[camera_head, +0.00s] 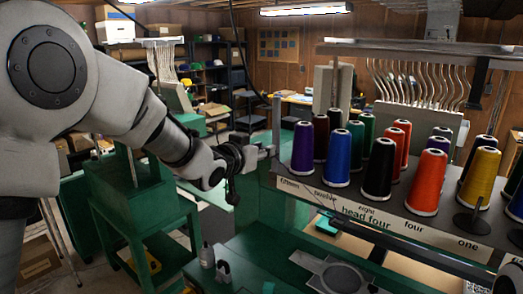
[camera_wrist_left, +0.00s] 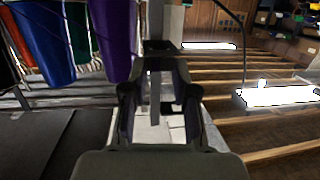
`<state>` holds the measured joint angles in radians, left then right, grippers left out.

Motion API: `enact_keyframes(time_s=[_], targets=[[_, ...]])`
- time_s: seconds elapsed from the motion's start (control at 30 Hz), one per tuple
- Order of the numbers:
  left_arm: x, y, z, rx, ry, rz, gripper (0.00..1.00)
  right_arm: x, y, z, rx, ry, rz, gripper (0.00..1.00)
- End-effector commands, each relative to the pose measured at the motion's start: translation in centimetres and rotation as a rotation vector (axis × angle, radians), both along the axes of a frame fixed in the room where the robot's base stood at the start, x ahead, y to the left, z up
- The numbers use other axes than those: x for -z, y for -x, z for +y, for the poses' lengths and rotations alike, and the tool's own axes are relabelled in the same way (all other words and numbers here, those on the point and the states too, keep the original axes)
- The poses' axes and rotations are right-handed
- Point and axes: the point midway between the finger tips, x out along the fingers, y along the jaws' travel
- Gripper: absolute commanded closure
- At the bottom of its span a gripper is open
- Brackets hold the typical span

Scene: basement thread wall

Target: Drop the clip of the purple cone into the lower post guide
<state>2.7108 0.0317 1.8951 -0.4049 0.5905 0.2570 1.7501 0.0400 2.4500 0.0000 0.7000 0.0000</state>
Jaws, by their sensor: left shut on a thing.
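The purple cone (camera_head: 302,152) stands upright at the left end of the rack, and it also shows at the upper left of the left wrist view (camera_wrist_left: 116,38). A grey upright post (camera_head: 276,122) stands at the rack's left corner, just left of the cone. My left gripper (camera_head: 264,153) is at this post, beside the cone and apart from it. In the left wrist view its fingers (camera_wrist_left: 158,62) are shut on a small, thin grey piece (camera_wrist_left: 155,90), apparently the clip. My right gripper is out of view.
Blue (camera_head: 337,158), black (camera_head: 379,168) and orange (camera_head: 428,182) cones and several others fill the labelled rack board (camera_head: 330,197) to the right.

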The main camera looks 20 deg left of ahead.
Motion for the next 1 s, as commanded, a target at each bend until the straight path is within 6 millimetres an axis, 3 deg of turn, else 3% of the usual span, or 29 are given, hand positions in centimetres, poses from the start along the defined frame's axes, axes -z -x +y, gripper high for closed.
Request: enact_keyframes(time_s=[0.2,0.23,0.3,0.67,1.0], targets=[[0.2,0.0,0.0,0.000,0.000,0.000,0.94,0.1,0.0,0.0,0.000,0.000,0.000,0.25],[0.2,0.0,0.0,0.000,0.000,0.000,0.65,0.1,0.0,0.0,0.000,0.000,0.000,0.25],[0.2,0.0,0.0,0.000,0.000,0.000,0.43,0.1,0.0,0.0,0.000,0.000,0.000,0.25],[0.1,0.5,0.1,0.000,0.000,0.001,0.43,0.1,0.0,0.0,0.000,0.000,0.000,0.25],[-1.1,6.4,1.5,-0.001,0.003,0.001,0.43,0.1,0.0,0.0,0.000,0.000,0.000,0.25]])
